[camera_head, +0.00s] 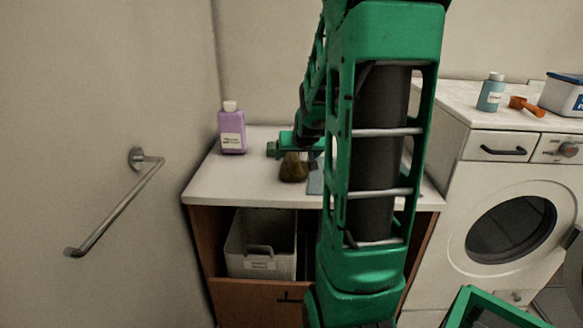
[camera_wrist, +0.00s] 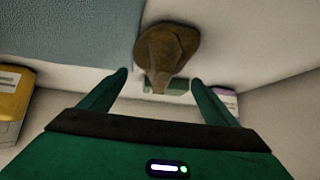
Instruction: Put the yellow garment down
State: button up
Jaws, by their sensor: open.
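The yellow garment (camera_head: 293,168) is a small, dark olive-yellow bunched heap on the white counter (camera_head: 230,186). In the wrist view it shows as a brownish mound (camera_wrist: 168,45) with a narrow peak pointing toward the hand. My gripper (camera_wrist: 160,78) is open, its two green fingers apart on either side of that peak. I cannot tell whether they touch the cloth. In the head view my gripper (camera_head: 287,148) is just above and behind the garment, partly hidden by my arm.
A purple bottle (camera_head: 232,132) stands at the counter's back left. A blue-grey cloth (camera_wrist: 60,30) lies beside the garment. A white basket (camera_head: 262,243) sits in the cabinet below. A washing machine (camera_head: 490,215) is at the right. A yellow container (camera_wrist: 10,105) shows in the wrist view.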

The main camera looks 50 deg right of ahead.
aim_at(296, 156)
jog(key=shift+x, duration=2.25)
jog(key=c, duration=1.2)
